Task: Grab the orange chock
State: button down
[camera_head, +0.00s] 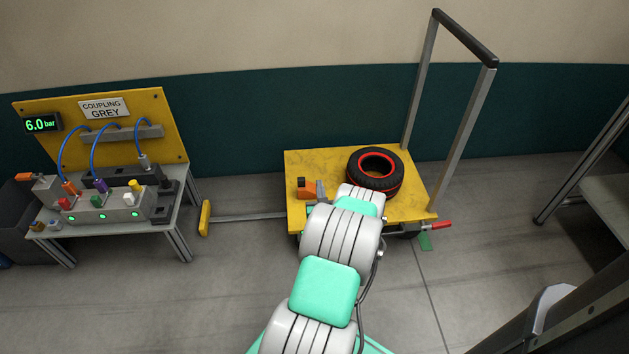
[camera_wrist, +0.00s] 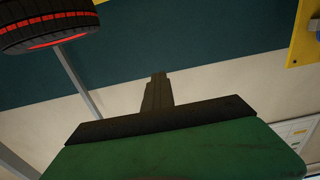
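The orange chock (camera_head: 304,188) sits on the yellow top of the cart (camera_head: 300,162), left of the black tyre with red rings (camera_head: 375,170). A small grey part shows right beside the chock; I cannot tell whether it is part of my gripper. My arm's end hides the area just right of it. In the wrist view my gripper (camera_wrist: 158,80) shows as one narrow dark finger shape on a dark plate and green body, so its opening cannot be judged. The tyre shows at the upper left there (camera_wrist: 45,25). The chock is not visible in the wrist view.
The cart has a tall frame handle (camera_head: 465,40) at the right and a red-ended lever (camera_head: 440,225). A bench with a yellow panel (camera_head: 160,125) and hoses stands left. A grey shelf (camera_head: 605,195) stands at the right. The floor between bench and cart holds a yellow-ended bar (camera_head: 205,218).

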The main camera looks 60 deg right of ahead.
jog(key=c, duration=2.1)
grip_release()
jog(key=shift+s+r, duration=0.1)
jog(key=shift+c, duration=0.2)
jog(key=o, duration=1.7)
